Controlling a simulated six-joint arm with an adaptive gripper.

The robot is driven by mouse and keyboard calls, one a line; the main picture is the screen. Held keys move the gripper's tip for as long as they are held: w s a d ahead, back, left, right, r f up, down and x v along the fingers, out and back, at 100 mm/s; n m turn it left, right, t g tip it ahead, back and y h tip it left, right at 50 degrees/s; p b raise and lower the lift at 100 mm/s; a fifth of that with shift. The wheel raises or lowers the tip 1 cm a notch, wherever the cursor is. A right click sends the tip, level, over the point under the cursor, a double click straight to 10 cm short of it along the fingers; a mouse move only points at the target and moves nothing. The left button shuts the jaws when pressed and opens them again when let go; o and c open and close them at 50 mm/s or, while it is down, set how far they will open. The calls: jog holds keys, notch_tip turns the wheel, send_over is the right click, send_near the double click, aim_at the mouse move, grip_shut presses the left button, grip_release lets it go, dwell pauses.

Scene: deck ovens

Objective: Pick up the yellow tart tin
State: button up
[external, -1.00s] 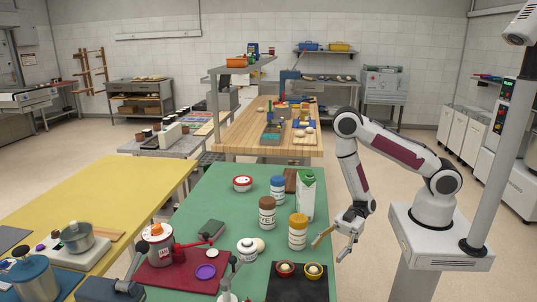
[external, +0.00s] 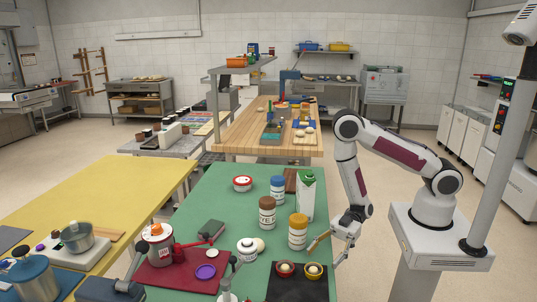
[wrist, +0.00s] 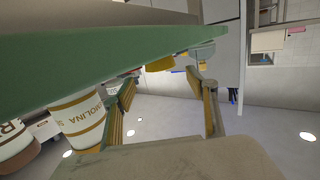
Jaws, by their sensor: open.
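My gripper (external: 325,253) is open and empty at the right edge of the green table, just right of a yellow-lidded jar.
The yellow-lidded jar (external: 298,232) stands close left of my gripper. A brown-lidded jar (external: 267,212), a blue-lidded jar (external: 277,188) and a green-topped carton (external: 306,195) stand behind it.

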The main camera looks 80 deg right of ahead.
aim_at(316, 271)
jog(key=shift+a, duration=0.1)
jog(key=shift+w+a+f, duration=0.3)
jog(key=shift+a, duration=0.2)
jog(key=shift+w+a+f, duration=0.25)
jog(key=shift+w+a, duration=0.05)
jog(key=shift+a, duration=0.15)
jog(key=shift+x, duration=1.3)
jog(key=c, duration=1.2)
